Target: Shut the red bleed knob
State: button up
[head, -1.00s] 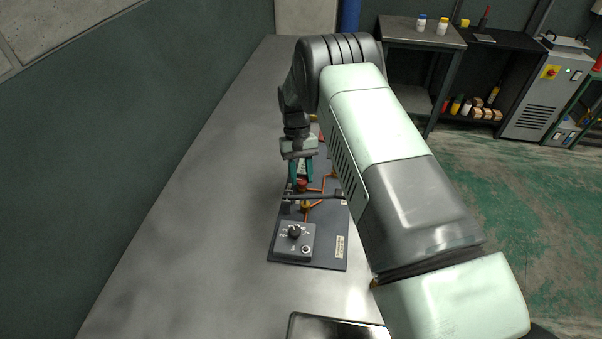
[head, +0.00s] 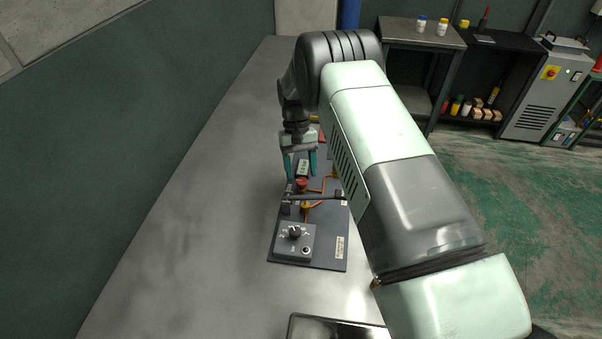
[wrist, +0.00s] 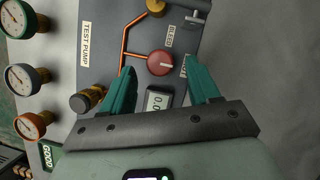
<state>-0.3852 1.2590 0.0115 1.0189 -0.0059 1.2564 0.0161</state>
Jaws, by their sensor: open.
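The red bleed knob (wrist: 160,63) is a round knob with a pale pointer line, on the dark panel next to a "BLEED" label. In the wrist view it lies just beyond and between my fingertips. In the head view the knob (head: 302,184) shows on the panel below my gripper (head: 302,176). The fingers hold nothing. Whether a fingertip touches the panel cannot be told.
The dark panel (head: 327,257) lies on the grey bench (head: 190,220). It carries orange pipes, a selector box (head: 310,238) and a black bar. Several gauges (wrist: 22,22) stand at the left of the wrist view. The bench left of the panel is clear.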

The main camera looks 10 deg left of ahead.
jog(key=v, duration=0.9)
jog(key=s+d+r+m+t+y, duration=0.1)
jog(key=s+d+r, duration=0.25)
jog(key=r, duration=0.55)
jog(key=s+d+r+t, duration=0.2)
jog(key=d+r, duration=0.2)
jog(key=r, duration=0.5)
jog(key=s+d+r+m+t+y, duration=0.1)
jog(key=s+d+r, duration=0.25)
jog(key=r, duration=0.65)
jog(key=s+d+r+t, duration=0.1)
jog(key=s+d+r, duration=0.2)
jog(key=s, duration=0.2)
jog(key=s+d+r+t, duration=0.2)
jog(key=s+d, duration=0.2)
jog(key=s, duration=0.2)
jog(key=s+d+f+m+t, duration=0.1)
jog(key=s+d, duration=0.1)
jog(key=s, duration=0.5)
jog(key=s+d+f+m+t, duration=0.1)
jog(key=s+d, duration=0.1)
jog(key=s, duration=0.5)
jog(key=shift+f+t, duration=0.3)
jog(key=shift+f, duration=0.05)
